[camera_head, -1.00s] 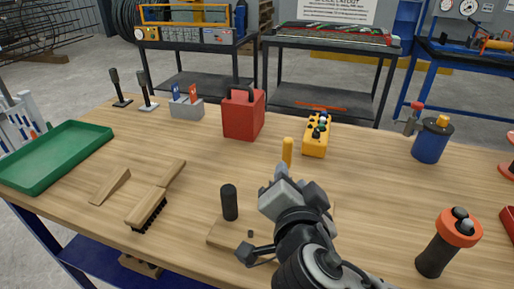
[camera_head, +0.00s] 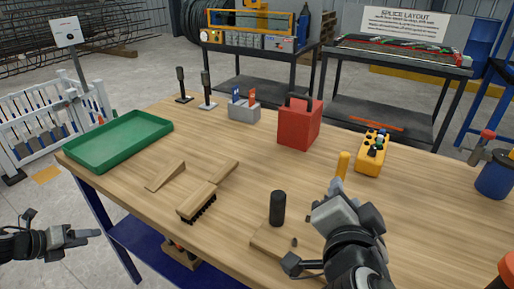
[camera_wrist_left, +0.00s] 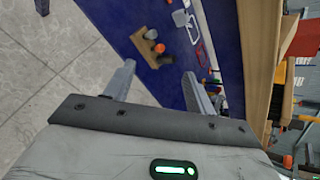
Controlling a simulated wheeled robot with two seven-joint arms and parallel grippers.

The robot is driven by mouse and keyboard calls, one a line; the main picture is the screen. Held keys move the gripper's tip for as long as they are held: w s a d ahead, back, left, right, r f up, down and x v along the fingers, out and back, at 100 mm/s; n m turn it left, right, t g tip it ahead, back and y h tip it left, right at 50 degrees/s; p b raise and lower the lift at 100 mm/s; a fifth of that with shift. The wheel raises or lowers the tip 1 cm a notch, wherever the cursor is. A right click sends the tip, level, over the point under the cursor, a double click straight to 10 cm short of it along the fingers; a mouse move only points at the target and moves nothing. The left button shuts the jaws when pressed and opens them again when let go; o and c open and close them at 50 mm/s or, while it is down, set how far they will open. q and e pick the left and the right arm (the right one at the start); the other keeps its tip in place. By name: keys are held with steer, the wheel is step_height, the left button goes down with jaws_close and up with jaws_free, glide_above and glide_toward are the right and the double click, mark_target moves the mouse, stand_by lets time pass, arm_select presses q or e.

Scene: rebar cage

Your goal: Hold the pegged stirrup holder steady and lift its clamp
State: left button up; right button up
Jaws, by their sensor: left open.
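The holder appears as a wooden base board (camera_head: 270,241) with an upright black cylinder (camera_head: 277,208) at the near middle of the bench. An upright yellow handle (camera_head: 342,164) shows just beyond my right gripper (camera_head: 335,192); it may be the clamp's lever. My right gripper and wrist cover the right part of the board, and I cannot tell whether the jaws touch the handle. My left gripper (camera_head: 92,235) is off the bench's left side, away from the holder. In the left wrist view its two fingers (camera_wrist_left: 160,86) are apart with nothing between them.
A red box (camera_head: 299,124) and a yellow control box (camera_head: 371,153) stand behind. The bench's left edge lies between my left gripper and the holder.

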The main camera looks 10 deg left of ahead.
arm_select(q)
steer(key=a+r+m+y, duration=0.2)
steer(key=a+r, duration=1)
steer(key=w+d+r+n+t+y, duration=0.2)
steer(key=w+d+r+n+t, duration=0.15)
steer(key=w+n, duration=0.5)
steer(key=w+d+r+n+t+y, duration=0.2)
steer(key=w+d+r+n, duration=0.2)
steer(key=w+n, duration=0.4)
steer(key=w+d+r+n+g+y, duration=0.3)
steer(key=w+d+n, duration=0.2)
steer(key=w+d, duration=0.45)
steer(key=d+f+m+g+h, duration=0.1)
steer(key=d+g+h, duration=0.15)
steer(key=d, duration=1.25)
step_height(320, 180, up, 8)
steer(key=m+g+h, duration=0.3)
steer(key=m+g, duration=0.6)
steer(key=m, duration=0.4)
glide_above(276, 211)
steer(key=w, duration=0.2)
steer(key=shift+s+f+y, duration=0.15)
steer(key=shift+f+y, duration=0.05)
steer(key=shift+y, duration=0.05)
step_height(276, 211, down, 15)
steer(key=shift+f, duration=0.1)
